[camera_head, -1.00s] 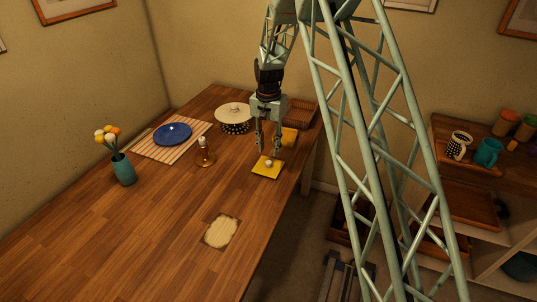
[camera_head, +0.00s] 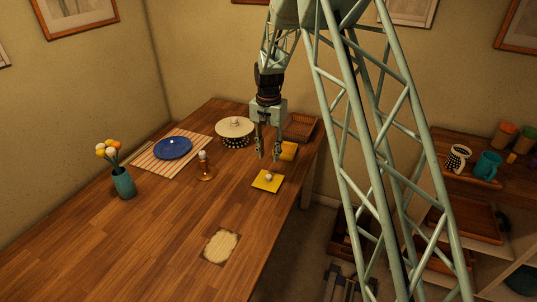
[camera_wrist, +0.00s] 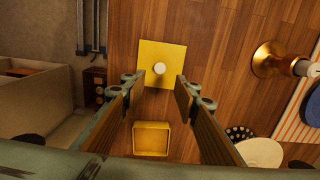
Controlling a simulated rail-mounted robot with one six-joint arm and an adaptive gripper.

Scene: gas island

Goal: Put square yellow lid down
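The square yellow lid (camera_head: 266,184) lies flat on the wooden table near its right edge, with its pale round knob (camera_head: 268,177) up. In the wrist view the lid (camera_wrist: 170,50) lies beyond my fingertips, apart from them. My gripper (camera_head: 269,157) is above the lid, pointing down, with its fingers spread and nothing between them. The open fingers also show in the wrist view (camera_wrist: 161,84). A yellow square box (camera_head: 289,151) stands behind the lid, partly hidden by my gripper; in the wrist view it looks open on top (camera_wrist: 151,138).
A brass candle holder (camera_head: 205,172) stands left of the lid. A lidded dotted pot (camera_head: 235,140) and a wicker tray (camera_head: 300,127) are behind. A blue plate (camera_head: 172,149) lies on a striped mat (camera_head: 144,158). The table front is mostly clear.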

